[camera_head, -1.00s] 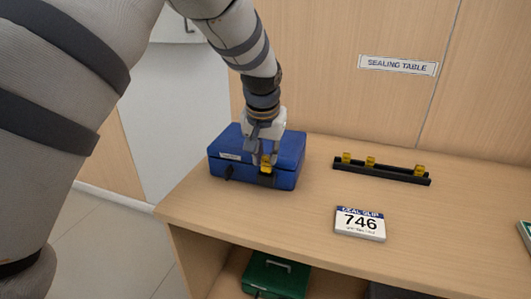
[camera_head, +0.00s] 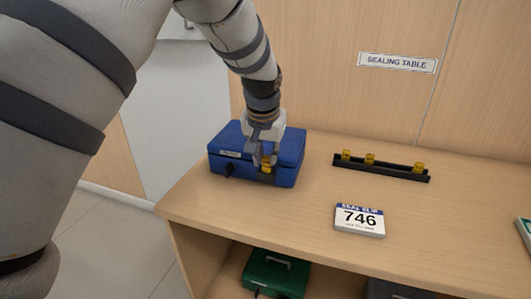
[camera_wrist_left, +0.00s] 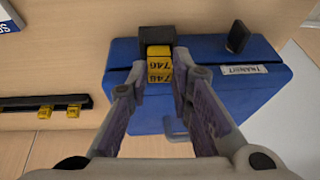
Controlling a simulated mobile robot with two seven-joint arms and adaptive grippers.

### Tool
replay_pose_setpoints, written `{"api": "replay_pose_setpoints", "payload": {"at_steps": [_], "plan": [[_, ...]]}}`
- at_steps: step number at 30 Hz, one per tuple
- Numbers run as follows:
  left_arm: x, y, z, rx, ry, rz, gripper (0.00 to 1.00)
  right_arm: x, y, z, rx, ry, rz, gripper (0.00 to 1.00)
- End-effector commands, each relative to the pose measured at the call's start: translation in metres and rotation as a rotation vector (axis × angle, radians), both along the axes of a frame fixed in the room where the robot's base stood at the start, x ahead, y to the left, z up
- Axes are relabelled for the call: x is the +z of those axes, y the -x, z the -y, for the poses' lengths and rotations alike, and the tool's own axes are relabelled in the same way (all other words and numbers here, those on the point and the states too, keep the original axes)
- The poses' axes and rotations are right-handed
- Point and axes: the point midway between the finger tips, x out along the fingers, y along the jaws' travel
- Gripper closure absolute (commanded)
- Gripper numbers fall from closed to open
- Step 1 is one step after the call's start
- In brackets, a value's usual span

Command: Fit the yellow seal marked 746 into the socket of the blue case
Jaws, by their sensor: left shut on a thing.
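The yellow seal (camera_head: 267,168) marked 746 is between the fingertips of my left gripper (camera_head: 265,159), which is shut on it. In the left wrist view the seal (camera_wrist_left: 160,66) shows 746 on two faces, between the gripper's fingertips (camera_wrist_left: 160,64). The blue case (camera_head: 228,150) sits closed at the table's left end; it also shows in the wrist view (camera_wrist_left: 235,52). The dark socket block (camera_wrist_left: 157,34) on the case's front lies right at the seal. I cannot tell how deep the seal sits in it. My right gripper is not in view.
A black rack (camera_head: 385,171) holds three yellow seals, with a gap between two. A dark latch (camera_wrist_left: 238,37) sticks out of the case front. A green case (camera_head: 277,274) is below.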

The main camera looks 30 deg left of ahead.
Motion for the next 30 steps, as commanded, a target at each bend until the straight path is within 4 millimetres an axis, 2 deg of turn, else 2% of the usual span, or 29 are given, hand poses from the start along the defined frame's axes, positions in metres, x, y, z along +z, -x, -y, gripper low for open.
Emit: {"api": "replay_pose_setpoints", "payload": {"at_steps": [30], "plan": [[-0.0062, -0.0001, 0.0001, 0.0, 0.0, 0.001, 0.94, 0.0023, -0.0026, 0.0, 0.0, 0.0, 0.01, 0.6]]}}
